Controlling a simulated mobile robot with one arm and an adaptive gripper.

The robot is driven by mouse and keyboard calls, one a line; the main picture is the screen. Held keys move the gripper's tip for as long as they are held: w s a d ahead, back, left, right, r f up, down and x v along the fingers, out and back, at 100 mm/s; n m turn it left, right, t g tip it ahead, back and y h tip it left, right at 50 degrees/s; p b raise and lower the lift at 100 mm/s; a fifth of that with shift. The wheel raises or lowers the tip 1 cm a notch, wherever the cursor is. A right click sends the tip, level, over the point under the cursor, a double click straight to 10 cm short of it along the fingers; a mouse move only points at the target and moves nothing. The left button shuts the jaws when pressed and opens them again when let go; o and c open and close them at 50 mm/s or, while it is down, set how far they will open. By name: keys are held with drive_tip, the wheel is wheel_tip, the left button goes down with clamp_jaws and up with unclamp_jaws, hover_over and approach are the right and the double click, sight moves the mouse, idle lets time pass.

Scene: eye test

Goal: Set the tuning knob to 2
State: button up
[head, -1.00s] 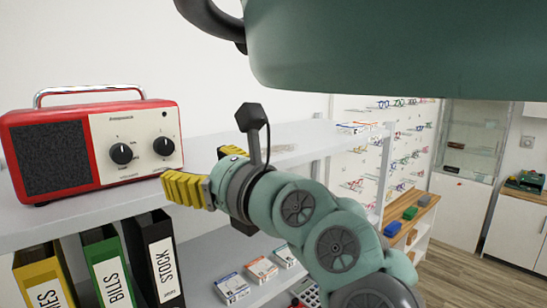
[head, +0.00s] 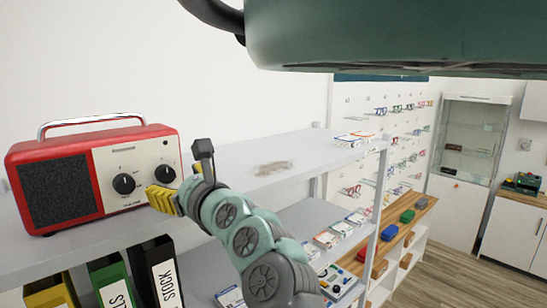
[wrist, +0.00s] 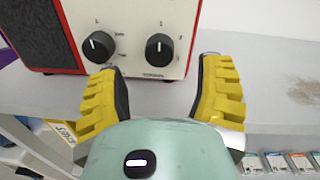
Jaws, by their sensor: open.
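A red radio (head: 88,140) with a cream front panel and a dark speaker grille stands on the grey shelf. Its panel carries two black knobs with white pointer marks, a left knob (head: 124,183) and a right knob (head: 164,173). The small print is too blurred to tell which one is for tuning. In the wrist view the right knob (wrist: 160,48) points about straight up and the left knob (wrist: 98,46) slightly up-left. My gripper (wrist: 157,72) is open and empty, its yellow fingers either side below the right knob, apart from it. In the head view my gripper (head: 172,186) overlaps the panel's lower right.
The shelf (head: 235,165) is mostly clear to the right of the radio. Binders (head: 112,285) stand below it. A wall rack of glasses and a glass cabinet (head: 468,140) are farther back.

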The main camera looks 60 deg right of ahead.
sight(169, 177)
drive_tip(key=w, duration=0.1)
drive_tip(key=w+p, duration=0.1)
drive_tip(key=w, duration=0.1)
drive_tip(key=shift+w+d, duration=0.25)
drive_tip(key=shift+w, duration=0.1)
drive_tip(key=shift+w+d, duration=0.15)
drive_tip(key=shift+w, duration=0.2)
drive_tip(key=shift+o, duration=0.3)
clamp_jaws()
